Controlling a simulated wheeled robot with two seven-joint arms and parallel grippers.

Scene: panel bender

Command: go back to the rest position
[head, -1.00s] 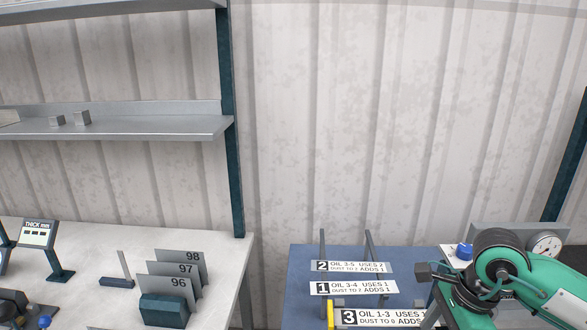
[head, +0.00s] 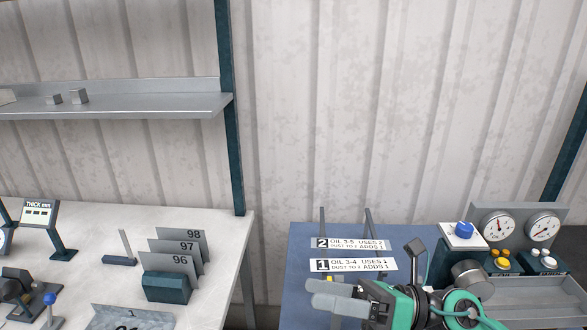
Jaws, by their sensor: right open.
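My right gripper (head: 338,298) comes in from the lower right over the blue table (head: 300,268). Its grey fingers point left, and it is open with nothing seen between the fingers. It is in front of the label plates marked 2 (head: 350,244) and 1 (head: 353,265), at their lower side in the picture. Part of the green arm covers the table's front right. My left gripper is not in view.
At right stand a gauge panel (head: 520,208), a blue knob (head: 465,230), coloured buttons and a grey tray (head: 530,292). At left, a white table (head: 90,245) holds plates numbered 96 to 98 (head: 178,250) and a thickness display (head: 38,213). A shelf (head: 150,107) hangs above.

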